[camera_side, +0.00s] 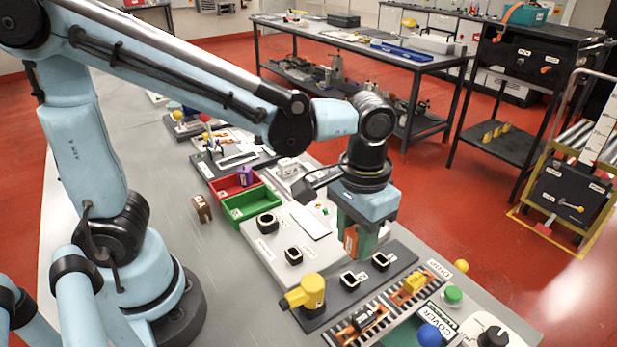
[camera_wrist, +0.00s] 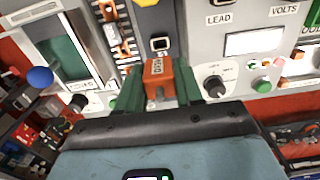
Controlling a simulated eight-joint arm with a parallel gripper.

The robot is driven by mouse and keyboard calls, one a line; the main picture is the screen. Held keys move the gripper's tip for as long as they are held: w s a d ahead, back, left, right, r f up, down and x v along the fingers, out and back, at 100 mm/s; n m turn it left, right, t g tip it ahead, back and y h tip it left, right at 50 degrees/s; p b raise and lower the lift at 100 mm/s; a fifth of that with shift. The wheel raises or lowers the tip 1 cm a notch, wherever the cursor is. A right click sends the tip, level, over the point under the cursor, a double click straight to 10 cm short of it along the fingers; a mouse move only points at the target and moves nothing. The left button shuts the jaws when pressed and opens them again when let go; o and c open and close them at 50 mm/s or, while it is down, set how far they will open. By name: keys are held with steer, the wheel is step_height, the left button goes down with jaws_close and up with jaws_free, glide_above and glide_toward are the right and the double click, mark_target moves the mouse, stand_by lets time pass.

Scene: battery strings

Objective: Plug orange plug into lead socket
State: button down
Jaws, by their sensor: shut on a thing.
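My gripper (camera_side: 362,242) points down over the dark panel, its green fingers shut on the orange plug (camera_side: 350,240). In the wrist view the plug (camera_wrist: 156,84) sits upright between the two fingertips (camera_wrist: 159,72), with dark lettering on its face. The lead socket (camera_wrist: 222,3) shows in the wrist view at the top edge, above the printed word LEAD, partly cut off. It lies on the white panel (camera_wrist: 200,50), away from the plug. In the side view the white panel (camera_side: 262,243) has two dark square sockets; I cannot tell which is lead.
A dark square socket (camera_wrist: 160,43) is just beyond the plug. A yellow connector (camera_side: 305,292) stands on the dark panel's near end. Battery rails (camera_side: 375,318), a blue knob (camera_side: 429,335) and a green button (camera_side: 453,294) lie to the right. Red and green trays (camera_side: 246,205) stand behind left.

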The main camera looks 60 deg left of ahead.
steer(key=shift+r, duration=0.45)
steer(key=shift+a, duration=0.15)
steer(key=s+a+r, duration=0.2)
steer(key=s+a, duration=0.3)
steer(key=a, duration=0.4)
steer(key=shift+s+r, duration=0.15)
steer(key=shift+s, duration=0.1)
steer(key=shift+a, duration=0.1)
steer(key=shift+f, duration=2.9)
steer(key=shift+f, duration=1.45)
steer(key=c, duration=0.7)
jaws_free()
steer(key=shift+o, duration=0.2)
